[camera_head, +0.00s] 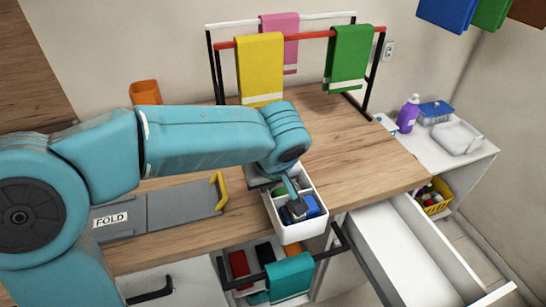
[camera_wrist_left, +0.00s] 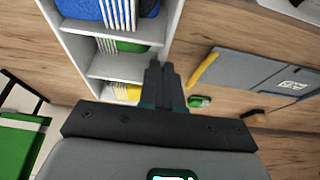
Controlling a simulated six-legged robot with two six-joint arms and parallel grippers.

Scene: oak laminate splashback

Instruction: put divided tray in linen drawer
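The divided tray (camera_head: 274,222) is white and stands at the front edge of the wooden counter, its near end reaching past that edge. Its compartments hold blue, green and yellow folded cloths in the left wrist view (camera_wrist_left: 82,38). My left gripper (camera_head: 294,205) is at the tray in the head view, partly hidden by my arm. In the left wrist view its fingers (camera_wrist_left: 166,72) are close together over the tray's side wall and look shut on it. The linen drawer looks to be the open white drawer (camera_head: 395,245) at right, with bare floor. My right gripper is not in view.
A grey FOLD board (camera_head: 165,208) lies left of the tray. A towel rack (camera_head: 300,35) stands behind. A side table (camera_head: 470,160) stands at right.

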